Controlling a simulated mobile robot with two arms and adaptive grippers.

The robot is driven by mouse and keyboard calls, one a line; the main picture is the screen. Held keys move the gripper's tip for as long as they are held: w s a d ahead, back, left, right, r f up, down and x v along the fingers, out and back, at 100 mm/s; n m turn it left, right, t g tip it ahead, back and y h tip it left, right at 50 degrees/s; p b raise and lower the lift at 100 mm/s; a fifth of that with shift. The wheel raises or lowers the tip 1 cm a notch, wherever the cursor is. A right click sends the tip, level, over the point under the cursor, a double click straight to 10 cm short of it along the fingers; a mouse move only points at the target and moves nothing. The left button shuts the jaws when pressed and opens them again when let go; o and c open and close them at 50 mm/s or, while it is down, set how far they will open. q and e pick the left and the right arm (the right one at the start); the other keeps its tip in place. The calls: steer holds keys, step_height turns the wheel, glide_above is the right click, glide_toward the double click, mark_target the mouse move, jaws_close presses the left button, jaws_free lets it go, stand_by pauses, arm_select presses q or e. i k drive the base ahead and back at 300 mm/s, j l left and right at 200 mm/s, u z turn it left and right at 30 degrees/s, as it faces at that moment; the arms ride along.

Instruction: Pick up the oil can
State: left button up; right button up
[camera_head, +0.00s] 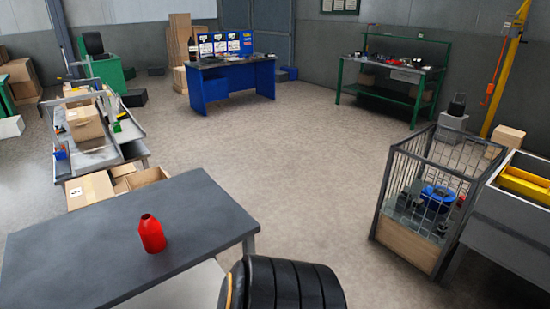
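A red bottle-shaped can (151,235), which looks like the oil can, stands upright on the dark grey table (200,215) at the lower left. It has a tapered shoulder and a short, narrow neck. Nothing touches it, and the tabletop around it is bare. Neither of my grippers shows in the head view.
A black ribbed rounded object (290,287) stands at the bottom middle, right of the table. A wire-sided cage cart (385,192) stands at the right. A shelf cart with cardboard boxes (85,127) stands behind the table. Open floor (290,160) fills the middle.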

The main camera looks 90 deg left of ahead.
mark_target(150, 230)
steer(key=u, duration=3.75)
steer(key=l+u, duration=0.15)
steer(key=u, duration=0.3)
steer(key=i+l+u, duration=0.2)
steer(key=l, duration=0.5)
steer(key=i+l+u, duration=0.1)
steer(key=l+u, duration=0.15)
steer(key=l, duration=0.45)
steer(key=l+u, duration=0.2)
steer(key=l, duration=0.55)
